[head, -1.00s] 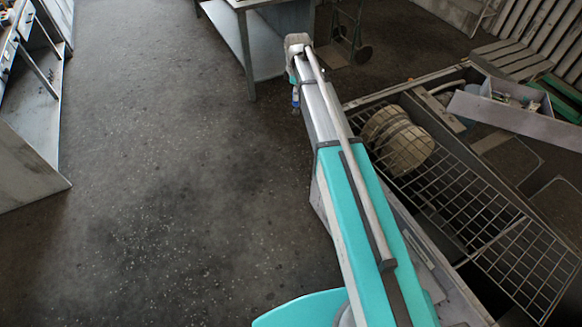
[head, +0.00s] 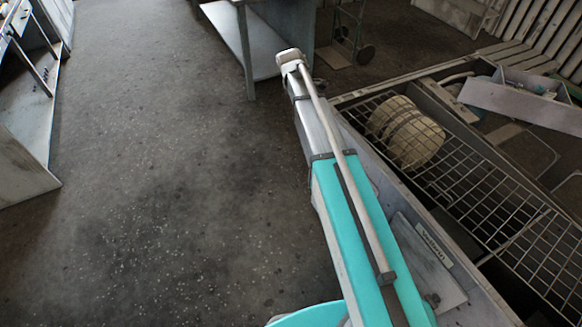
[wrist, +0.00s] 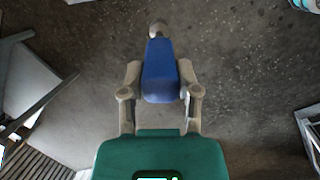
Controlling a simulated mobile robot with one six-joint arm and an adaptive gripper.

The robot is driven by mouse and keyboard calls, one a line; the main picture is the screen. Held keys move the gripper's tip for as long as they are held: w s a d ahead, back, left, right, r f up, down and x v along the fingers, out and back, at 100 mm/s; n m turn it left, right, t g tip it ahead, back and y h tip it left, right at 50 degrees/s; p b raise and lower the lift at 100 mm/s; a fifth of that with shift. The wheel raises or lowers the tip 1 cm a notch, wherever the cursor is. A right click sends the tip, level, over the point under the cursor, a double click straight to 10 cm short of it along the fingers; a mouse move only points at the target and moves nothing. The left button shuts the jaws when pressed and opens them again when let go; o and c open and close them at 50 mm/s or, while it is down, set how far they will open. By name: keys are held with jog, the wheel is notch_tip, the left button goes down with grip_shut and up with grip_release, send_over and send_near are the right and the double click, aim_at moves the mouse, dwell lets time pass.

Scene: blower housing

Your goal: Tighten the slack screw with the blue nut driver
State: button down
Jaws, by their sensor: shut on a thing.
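The blue nut driver (wrist: 160,80) is held between the two fingers of my gripper (wrist: 159,68) in the wrist view. Its blue handle lies between the fingertips and its grey end points away from the gripper. Dark speckled floor shows behind it. In the head view my arm reaches up and forward, and the gripper and driver are hidden by it. I cannot make out the slack screw in either view. A grey open housing (head: 370,160) stands to the right of my arm in the head view.
A wire grille (head: 490,205) covers part of the housing, with a cream ribbed drum (head: 405,130) under or behind it. A metal table (head: 245,45) stands ahead, a hand truck (head: 350,40) beyond. A bench (head: 30,130) is at the left. The floor between is clear.

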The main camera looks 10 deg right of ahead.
jog(key=a+f+t+h+b, duration=0.2)
jog(key=f+h+b, duration=0.5)
jog(key=f+b, duration=0.8)
jog(key=a+f+m+t+h+b, duration=0.1)
jog(key=f+h+b, duration=0.6)
jog(key=f+b, duration=0.8)
jog(key=a+t+b, duration=0.1)
jog(key=b, duration=1.5)
jog(key=shift+s+b, duration=0.35)
jog(key=shift+d, duration=0.1)
jog(key=shift+x, duration=2.7)
jog(key=shift+w+d, duration=0.2)
jog(key=shift+d, duration=0.05)
